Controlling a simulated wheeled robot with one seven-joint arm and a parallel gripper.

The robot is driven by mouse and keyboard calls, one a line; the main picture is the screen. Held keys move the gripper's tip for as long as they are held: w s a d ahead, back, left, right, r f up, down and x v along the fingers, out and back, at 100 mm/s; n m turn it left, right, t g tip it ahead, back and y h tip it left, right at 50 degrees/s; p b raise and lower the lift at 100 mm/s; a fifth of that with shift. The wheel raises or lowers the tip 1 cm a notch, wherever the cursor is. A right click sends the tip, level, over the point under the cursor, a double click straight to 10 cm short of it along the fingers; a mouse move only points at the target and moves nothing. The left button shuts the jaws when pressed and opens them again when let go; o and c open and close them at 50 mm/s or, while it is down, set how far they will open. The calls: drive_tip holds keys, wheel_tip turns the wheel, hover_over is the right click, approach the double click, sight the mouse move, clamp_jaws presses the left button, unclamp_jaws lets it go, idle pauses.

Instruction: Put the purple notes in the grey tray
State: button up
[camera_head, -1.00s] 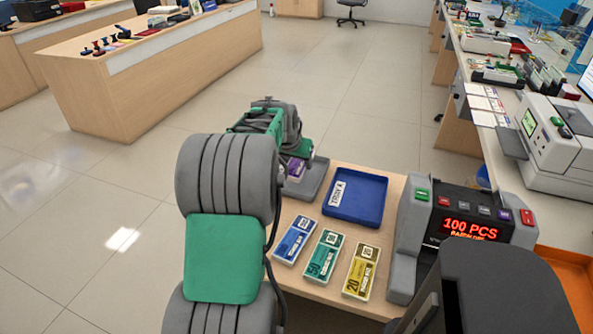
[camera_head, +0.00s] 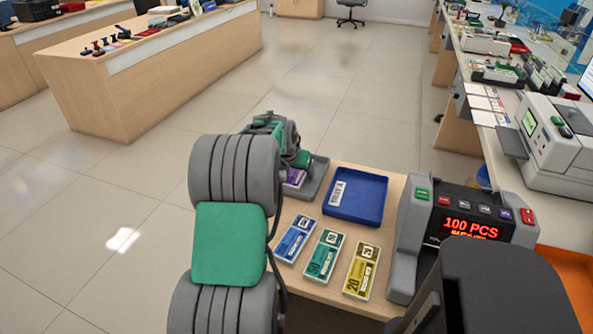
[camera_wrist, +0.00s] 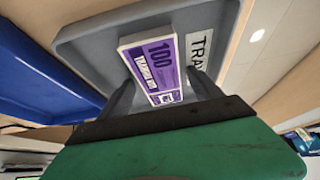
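The purple notes (camera_wrist: 158,68), a banded bundle marked 100, sit between the two fingers of my gripper (camera_wrist: 160,80) in the wrist view. The fingers lie close along both long sides, and the bundle looks tilted on end. In the head view the purple notes (camera_head: 296,177) show just below my gripper, against the grey tray (camera_head: 315,180). The grey tray (camera_wrist: 92,42) fills the back of the wrist view, with a white label on it. I cannot tell whether the bundle touches the tray floor.
A blue tray (camera_head: 357,201) stands right of the grey tray. Blue notes (camera_head: 296,239), green notes (camera_head: 324,254) and yellow notes (camera_head: 361,270) lie in a row in front of it. A counting machine (camera_head: 468,228) reading 100 PCS stands at the right.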

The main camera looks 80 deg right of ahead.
drive_tip(key=shift+a+r, duration=0.1)
drive_tip(key=shift+r, duration=0.35)
drive_tip(key=s+v, duration=0.1)
drive_tip(key=v, duration=1)
drive_tip(key=w+a+f+n+t+y, duration=0.15)
drive_tip(key=w+a+n, duration=0.35)
drive_tip(key=w+a, duration=0.8)
drive_tip(key=w+a+n+t+y, duration=0.15)
drive_tip(key=w+a+n, duration=0.25)
drive_tip(key=w+a, duration=0.9)
drive_tip(key=s+a+f+n+y, duration=0.1)
drive_tip(key=s+a+n, duration=0.1)
drive_tip(key=a, duration=0.8)
drive_tip(key=s+a+f+n+y, duration=0.1)
drive_tip(key=a+n, duration=0.4)
drive_tip(key=a, duration=0.5)
drive_tip(key=s+a+f+n+y, duration=0.1)
drive_tip(key=s+a+f+n, duration=0.1)
drive_tip(key=a, duration=0.8)
drive_tip(key=shift+s+a+f+n+p, duration=0.25)
drive_tip(key=shift+s+f+n+p, duration=0.1)
drive_tip(key=shift+s+n, duration=0.4)
drive_tip(key=shift+c, duration=0.2)
